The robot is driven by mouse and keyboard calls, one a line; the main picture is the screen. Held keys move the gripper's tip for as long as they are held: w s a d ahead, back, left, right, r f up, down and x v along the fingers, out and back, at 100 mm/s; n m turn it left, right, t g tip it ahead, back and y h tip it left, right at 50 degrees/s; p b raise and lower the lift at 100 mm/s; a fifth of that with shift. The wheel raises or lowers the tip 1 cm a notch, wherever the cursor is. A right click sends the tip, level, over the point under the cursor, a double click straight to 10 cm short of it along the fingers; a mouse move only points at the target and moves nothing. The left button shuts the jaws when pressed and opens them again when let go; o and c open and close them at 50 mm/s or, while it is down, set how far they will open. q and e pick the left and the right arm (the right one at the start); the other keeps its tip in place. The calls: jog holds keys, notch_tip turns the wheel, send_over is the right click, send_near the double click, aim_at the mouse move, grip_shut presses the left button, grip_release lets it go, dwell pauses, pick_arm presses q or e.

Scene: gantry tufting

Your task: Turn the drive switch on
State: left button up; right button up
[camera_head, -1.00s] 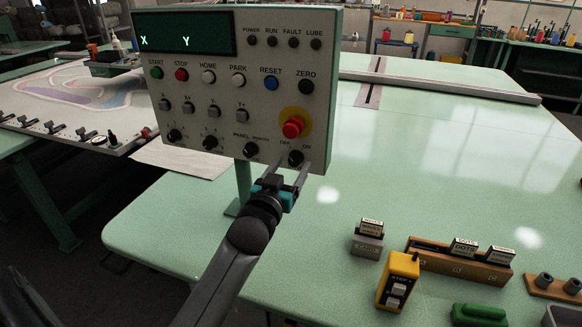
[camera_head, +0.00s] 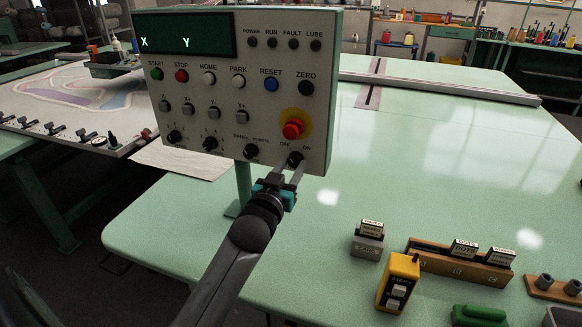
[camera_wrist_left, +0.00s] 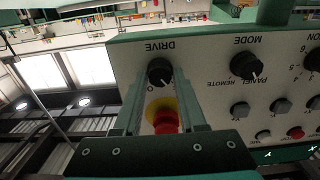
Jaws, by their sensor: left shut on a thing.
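The drive switch (camera_head: 295,158) is a black rotary knob at the lower right of the grey control panel (camera_head: 200,118), with OFF and ON printed above it. My left gripper (camera_head: 297,164) reaches up from below, its fingers shut on the knob. In the left wrist view the drive knob (camera_wrist_left: 159,72) sits upside down below the DRIVE label, between the two finger ends. The panel display shows X and Y, and the POWER, RUN, FAULT and LUBE lamps look dark. My right gripper is not in view.
A red emergency stop button (camera_head: 293,129) on a yellow disc sits just above the drive knob. The mode knob (camera_head: 251,151) is to its left.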

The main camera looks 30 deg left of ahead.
pick_arm(q)
grip_shut()
jog(key=shift+r+m+p, duration=0.1)
jog(key=shift+m+p, duration=0.9)
jog(key=shift+m, duration=0.3)
jog(key=m+p, duration=0.2)
jog(key=m, duration=0.1)
jog(key=shift+m, duration=0.3)
jog(key=m+p, duration=0.1)
jog(key=m, duration=0.2)
jog(key=shift+m, duration=0.3)
jog(key=m+p, duration=0.1)
jog(key=m, duration=0.3)
jog(key=shift+m, duration=0.3)
jog(key=o, duration=1.1)
grip_release()
